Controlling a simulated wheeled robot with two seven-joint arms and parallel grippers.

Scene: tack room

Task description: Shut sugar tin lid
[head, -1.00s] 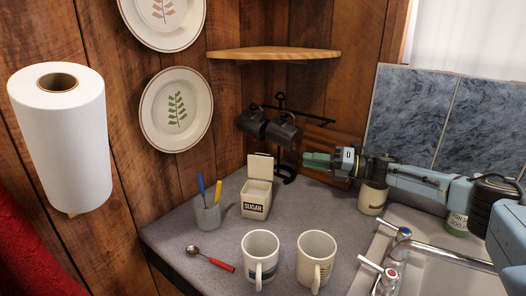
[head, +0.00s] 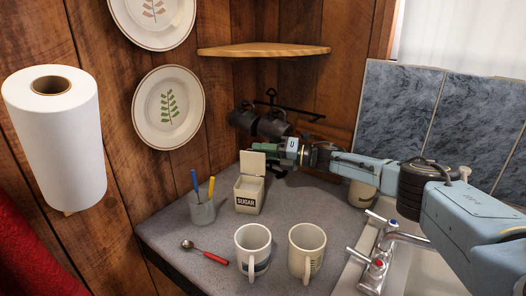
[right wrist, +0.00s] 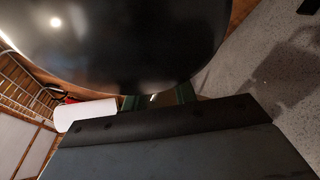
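The sugar tin (head: 248,197) is a cream square tin marked SUGAR, standing upright on the grey counter. Its lid (head: 252,162) stands up open at the back of the tin. My right gripper (head: 264,150) reaches in from the right, its green fingertips just behind and above the lid. I cannot tell whether they touch the lid. In the right wrist view the two green fingers (right wrist: 158,98) stand apart with nothing clearly held between them. The tin is not recognisable in that view. My left gripper is not in view.
Dark mugs (head: 258,124) hang on a rack close behind my right gripper. A cup with pens (head: 201,210) stands left of the tin. A red-handled spoon (head: 206,251) and two white mugs (head: 306,250) are in front. The sink (head: 350,279) is at the right.

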